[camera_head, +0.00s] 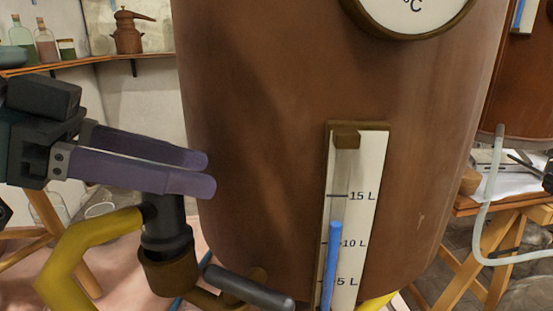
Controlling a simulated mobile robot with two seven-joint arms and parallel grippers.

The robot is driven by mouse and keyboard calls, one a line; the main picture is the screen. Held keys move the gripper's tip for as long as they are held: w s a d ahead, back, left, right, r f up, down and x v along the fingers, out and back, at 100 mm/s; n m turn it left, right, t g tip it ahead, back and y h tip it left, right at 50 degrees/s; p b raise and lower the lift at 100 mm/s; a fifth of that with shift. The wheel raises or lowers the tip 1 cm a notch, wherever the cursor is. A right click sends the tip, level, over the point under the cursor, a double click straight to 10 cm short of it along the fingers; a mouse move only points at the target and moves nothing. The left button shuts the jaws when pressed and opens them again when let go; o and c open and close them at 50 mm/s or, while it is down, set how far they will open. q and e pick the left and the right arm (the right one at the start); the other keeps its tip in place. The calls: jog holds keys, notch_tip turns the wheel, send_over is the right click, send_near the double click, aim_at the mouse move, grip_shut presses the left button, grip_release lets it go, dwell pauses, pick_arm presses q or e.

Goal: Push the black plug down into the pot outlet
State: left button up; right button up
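My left gripper (203,172) reaches in from the left, its two purple-grey fingers side by side and pointing right. I see them from the side, so any gap between them is unclear. The black plug (168,226) stands upright just under the fingers. Its top is partly hidden by them, so I cannot tell whether they touch it. A yellow hose (78,250) joins the plug's left side. The plug's lower end is at the brown metal pot outlet (170,272), in front of the large copper pot (260,150). My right gripper is not visible.
A grey lever handle (248,288) lies right of the outlet, close to it. A level gauge (358,215) with a blue column is on the pot, below a round dial (412,12). A wooden shelf (90,62) with bottles and a wooden table (500,222) stand behind.

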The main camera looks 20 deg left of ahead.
pick_arm(q)
jog(key=shift+o, duration=1)
jog(key=shift+w+r, duration=0.1)
jog(key=shift+r, duration=0.2)
jog(key=shift+a, duration=0.1)
